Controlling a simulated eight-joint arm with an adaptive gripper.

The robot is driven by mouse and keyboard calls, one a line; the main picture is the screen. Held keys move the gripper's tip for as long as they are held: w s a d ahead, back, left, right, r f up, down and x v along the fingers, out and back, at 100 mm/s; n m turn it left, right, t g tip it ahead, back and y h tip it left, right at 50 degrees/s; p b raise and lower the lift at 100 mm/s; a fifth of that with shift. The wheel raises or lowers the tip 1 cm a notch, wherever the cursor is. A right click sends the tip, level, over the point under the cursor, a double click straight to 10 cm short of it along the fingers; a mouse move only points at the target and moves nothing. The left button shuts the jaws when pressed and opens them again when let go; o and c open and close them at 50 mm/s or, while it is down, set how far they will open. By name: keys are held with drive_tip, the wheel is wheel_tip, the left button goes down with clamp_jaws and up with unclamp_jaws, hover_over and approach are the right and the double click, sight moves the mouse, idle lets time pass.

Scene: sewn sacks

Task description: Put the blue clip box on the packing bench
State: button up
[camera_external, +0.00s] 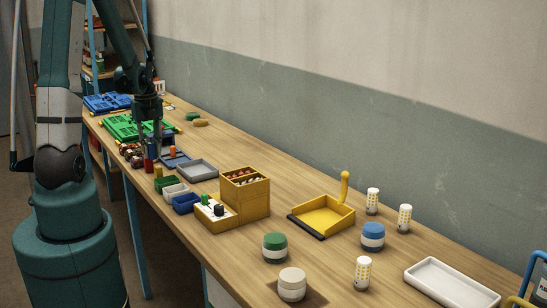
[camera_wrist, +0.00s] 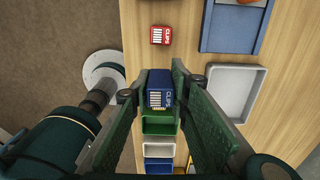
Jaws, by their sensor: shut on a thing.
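The blue clip box (camera_wrist: 159,96) has a white "CLIPS" label and is pinched between the two green fingers of my gripper (camera_wrist: 159,82) in the wrist view. In the outside view my gripper (camera_external: 151,140) is over the far part of the bench, and its fingers and the box are small and dark there. The wooden packing bench (camera_external: 225,150) runs along the wall. The box overlaps the edge of a green bin (camera_wrist: 158,122) in the wrist view; I cannot tell how high it is above the bench.
A red clip box (camera_wrist: 160,35) stands on the bench ahead. A white bin (camera_wrist: 158,150) and blue bin (camera_external: 186,204) line up with the green one. A grey tray (camera_external: 197,170) lies beside them. A yellow box (camera_external: 245,190) stands nearer. Bare wood shows towards the wall.

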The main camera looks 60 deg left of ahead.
sight(142, 142)
drive_tip(key=shift+f, duration=1.6)
drive_tip(key=shift+f, duration=0.1)
drive_tip(key=shift+f, duration=1.95)
drive_tip(key=shift+f+b, duration=0.25)
drive_tip(key=shift+b, duration=0.15)
drive_tip(key=o, duration=0.9)
drive_tip(key=shift+r, duration=0.1)
drive_tip(key=shift+c, duration=0.2)
drive_tip(key=shift+r+p, duration=0.2)
drive_tip(key=shift+p, duration=0.1)
drive_tip(key=shift+r+p, duration=0.3)
drive_tip(key=shift+r, duration=5.65)
